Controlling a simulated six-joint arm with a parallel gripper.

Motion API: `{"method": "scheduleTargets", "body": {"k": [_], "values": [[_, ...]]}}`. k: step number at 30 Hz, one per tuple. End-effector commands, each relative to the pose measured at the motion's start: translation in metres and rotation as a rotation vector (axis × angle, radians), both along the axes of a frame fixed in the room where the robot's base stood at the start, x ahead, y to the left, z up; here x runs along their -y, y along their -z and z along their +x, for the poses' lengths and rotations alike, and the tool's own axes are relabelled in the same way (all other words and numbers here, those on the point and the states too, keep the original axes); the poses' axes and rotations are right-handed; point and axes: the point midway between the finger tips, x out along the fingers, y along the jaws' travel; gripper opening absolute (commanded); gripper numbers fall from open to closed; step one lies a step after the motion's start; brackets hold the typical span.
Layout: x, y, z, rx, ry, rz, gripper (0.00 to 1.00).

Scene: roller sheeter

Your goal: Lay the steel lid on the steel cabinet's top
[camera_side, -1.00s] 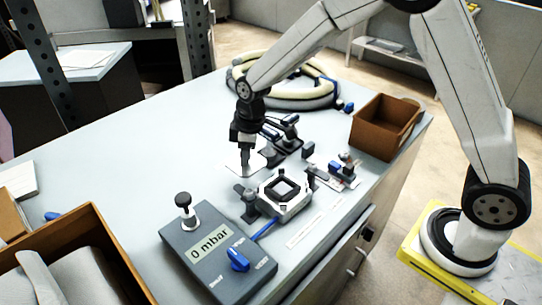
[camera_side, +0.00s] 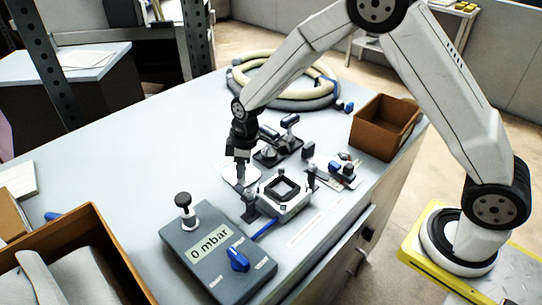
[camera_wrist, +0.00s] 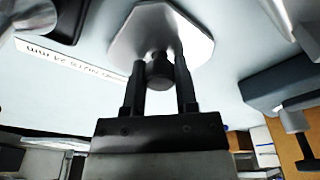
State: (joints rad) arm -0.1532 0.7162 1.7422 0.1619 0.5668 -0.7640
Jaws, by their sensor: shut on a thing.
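The steel lid (camera_wrist: 150,35) is a pale metal plate with cut corners and a dark knob (camera_wrist: 160,72) in its middle. My gripper (camera_wrist: 159,66) is shut on that knob. In the side view my gripper (camera_side: 241,180) points down with the lid (camera_side: 238,172) level under it, low over the table; I cannot tell whether the lid touches the table. What I take for the steel cabinet (camera_side: 288,206) is a small block just right of the lid. Its top has a dark square frame (camera_side: 284,189), and it stands apart from the lid.
A grey gauge box (camera_side: 215,250) reading 0 mbar stands in front, with a blue knob (camera_side: 238,260). Dark clamps (camera_side: 283,140) stand behind the block. A brown box (camera_side: 385,127) and coiled hose (camera_side: 300,92) lie farther back. The table's left middle is clear.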

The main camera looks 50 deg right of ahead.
Motion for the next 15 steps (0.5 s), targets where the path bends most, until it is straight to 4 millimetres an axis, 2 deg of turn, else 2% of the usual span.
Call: {"method": "scheduleTargets", "body": {"k": [11,12,15], "values": [[-0.0001,0.0024,0.0005,0.001,0.001,0.0,0.0],[-0.0001,0.0027,0.0002,0.001,0.001,0.001,0.46],[0.0,0.0025,0.0002,0.001,0.001,0.001,0.72]]}}
